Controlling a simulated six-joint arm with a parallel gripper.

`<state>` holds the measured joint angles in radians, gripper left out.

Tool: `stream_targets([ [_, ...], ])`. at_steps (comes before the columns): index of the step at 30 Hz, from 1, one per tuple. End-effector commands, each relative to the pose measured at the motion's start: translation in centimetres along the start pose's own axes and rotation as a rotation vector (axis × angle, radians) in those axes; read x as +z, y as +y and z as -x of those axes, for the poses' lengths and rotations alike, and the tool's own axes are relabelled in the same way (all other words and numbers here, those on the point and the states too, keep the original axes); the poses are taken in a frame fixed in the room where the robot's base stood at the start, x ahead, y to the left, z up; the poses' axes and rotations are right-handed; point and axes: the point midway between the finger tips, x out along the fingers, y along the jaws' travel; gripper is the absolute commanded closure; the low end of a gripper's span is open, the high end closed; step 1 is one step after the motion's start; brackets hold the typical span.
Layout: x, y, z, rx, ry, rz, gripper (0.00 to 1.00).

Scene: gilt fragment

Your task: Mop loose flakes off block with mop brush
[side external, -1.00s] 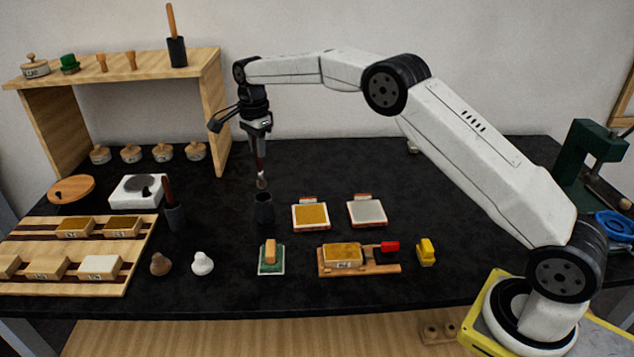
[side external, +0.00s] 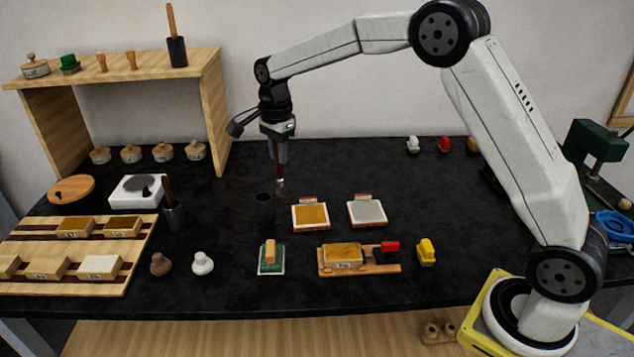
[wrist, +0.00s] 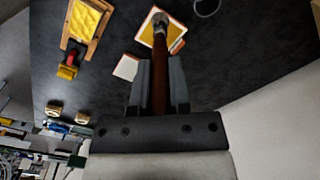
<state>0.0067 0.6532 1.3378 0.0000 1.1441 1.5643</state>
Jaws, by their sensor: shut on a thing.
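My gripper (side external: 280,148) is shut on the mop brush, which hangs tip-down with a brown handle (wrist: 160,72) and a pale round tip (wrist: 160,18). The brush tip (side external: 280,190) is above the table, just right of the dark cup (side external: 265,212). The block (side external: 342,255) has a gold top and sits in a wooden holder (side external: 370,269) with a red-handled clamp, to the right and nearer the front. The block also shows in the wrist view (wrist: 88,22), apart from the brush. Loose flakes are too small to make out.
A gold pad (side external: 311,216) and a silver pad (side external: 367,212) lie behind the block. A green pad (side external: 271,259) is left of the holder and a yellow piece (side external: 427,252) right of it. A wooden rack (side external: 140,225) fills the left side.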

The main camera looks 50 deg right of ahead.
Motion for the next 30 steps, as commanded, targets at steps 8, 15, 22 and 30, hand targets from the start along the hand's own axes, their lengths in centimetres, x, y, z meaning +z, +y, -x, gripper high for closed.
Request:
stream_targets([
  [8, 0.2, 4.5, 0.3, 0.000, 0.000, 0.000, 1.00],
  [15, 0.4, 8.7, 0.2, 0.000, 0.000, 0.000, 1.00],
  [22, 0.5, 12.5, -0.2, 0.000, 0.000, 0.000, 1.00],
  [30, 0.6, 14.7, -0.6, -0.001, 0.000, 0.000, 1.00],
])
